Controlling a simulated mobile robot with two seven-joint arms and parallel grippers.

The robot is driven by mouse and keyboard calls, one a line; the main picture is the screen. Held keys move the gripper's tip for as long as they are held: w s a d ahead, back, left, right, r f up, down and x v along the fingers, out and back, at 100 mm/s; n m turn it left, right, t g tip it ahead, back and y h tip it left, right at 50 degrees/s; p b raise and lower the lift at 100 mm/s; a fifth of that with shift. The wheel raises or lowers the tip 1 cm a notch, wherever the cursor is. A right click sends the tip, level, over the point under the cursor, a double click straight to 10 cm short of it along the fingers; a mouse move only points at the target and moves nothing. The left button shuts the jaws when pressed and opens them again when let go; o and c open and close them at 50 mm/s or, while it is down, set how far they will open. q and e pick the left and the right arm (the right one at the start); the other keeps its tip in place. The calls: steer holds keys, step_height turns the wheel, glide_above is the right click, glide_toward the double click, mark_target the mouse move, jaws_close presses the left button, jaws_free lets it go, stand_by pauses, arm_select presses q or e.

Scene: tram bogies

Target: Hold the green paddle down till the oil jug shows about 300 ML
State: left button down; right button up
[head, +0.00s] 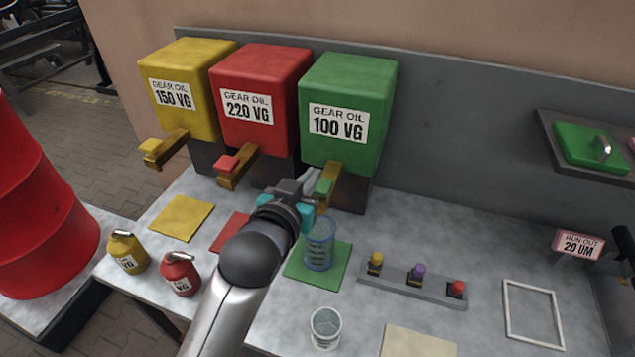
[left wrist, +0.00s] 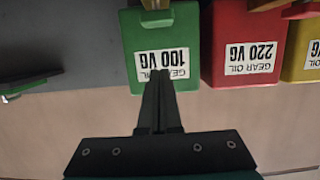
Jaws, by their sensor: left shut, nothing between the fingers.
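The green gear oil tank (head: 349,85), labelled 100 VG, stands at the right of a row of tanks. It also shows upside down in the left wrist view (left wrist: 163,30). Its green paddle (head: 324,187) sits on a brass spout at the front. A clear bluish jug (head: 320,246) with dark marks stands on the green mat (head: 335,272) below the spout; I cannot read its level. My left gripper (head: 309,184) is shut and empty, with its fingertips close beside the green paddle; I cannot tell if they touch. My right gripper is not in view.
The red (head: 262,80) and yellow (head: 178,75) tanks stand to the left. Small yellow (head: 128,254) and red (head: 180,275) cans stand at the bench's left edge. A clear cup (head: 326,328) and a strip of coloured knobs (head: 413,285) are nearby. A white frame (head: 508,305) lies right.

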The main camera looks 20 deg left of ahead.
mark_target(317, 192)
arm_select(q)
steer(key=x, duration=0.4)
steer(key=shift+w, duration=0.1)
step_height(317, 192, down, 3)
steer(key=shift+r, duration=0.15)
steer(key=shift+f, duration=0.65)
steer(key=shift+f, duration=1)
stand_by(5.5)
